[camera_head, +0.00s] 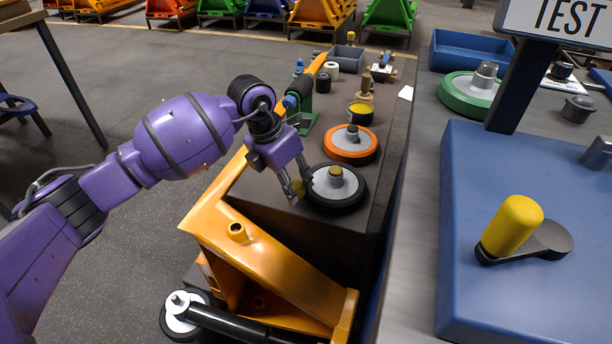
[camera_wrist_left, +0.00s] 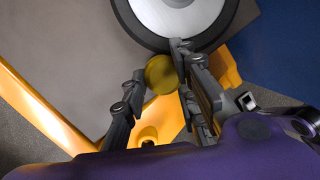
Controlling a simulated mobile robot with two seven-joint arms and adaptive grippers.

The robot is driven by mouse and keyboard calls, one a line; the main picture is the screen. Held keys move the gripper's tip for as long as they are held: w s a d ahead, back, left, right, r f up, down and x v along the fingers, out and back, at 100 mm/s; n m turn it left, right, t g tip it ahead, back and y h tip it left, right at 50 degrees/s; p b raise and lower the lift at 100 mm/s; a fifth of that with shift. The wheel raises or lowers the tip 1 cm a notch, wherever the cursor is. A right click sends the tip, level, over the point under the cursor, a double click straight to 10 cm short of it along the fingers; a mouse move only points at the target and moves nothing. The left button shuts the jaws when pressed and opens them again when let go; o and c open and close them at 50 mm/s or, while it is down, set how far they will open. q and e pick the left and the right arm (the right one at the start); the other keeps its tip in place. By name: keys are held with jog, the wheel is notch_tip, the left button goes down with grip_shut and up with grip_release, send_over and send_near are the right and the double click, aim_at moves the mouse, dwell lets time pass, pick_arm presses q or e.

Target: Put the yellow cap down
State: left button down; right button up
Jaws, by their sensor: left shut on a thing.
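The yellow cap (camera_head: 298,188) is between the fingers of my left gripper (camera_head: 291,193), just left of a black wheel with a grey hub (camera_head: 336,187). In the left wrist view the cap (camera_wrist_left: 161,74) shows as a round yellow disc between the fingertips of the left gripper (camera_wrist_left: 155,85), close to the black wheel's rim (camera_wrist_left: 150,38). The gripper is shut on the cap. I cannot tell whether the cap touches the dark bench top (camera_head: 263,190) below. My right gripper is not in view.
An orange-rimmed wheel (camera_head: 351,144) and a yellow-topped pot (camera_head: 361,111) stand farther back on the bench. An orange frame (camera_head: 237,233) runs along the near left edge. A blue panel with a yellow-handled crank (camera_head: 513,226) is at the right.

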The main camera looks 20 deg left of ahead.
pick_arm(q)
jog(key=shift+f, duration=0.65)
jog(key=c, duration=1.4)
grip_release()
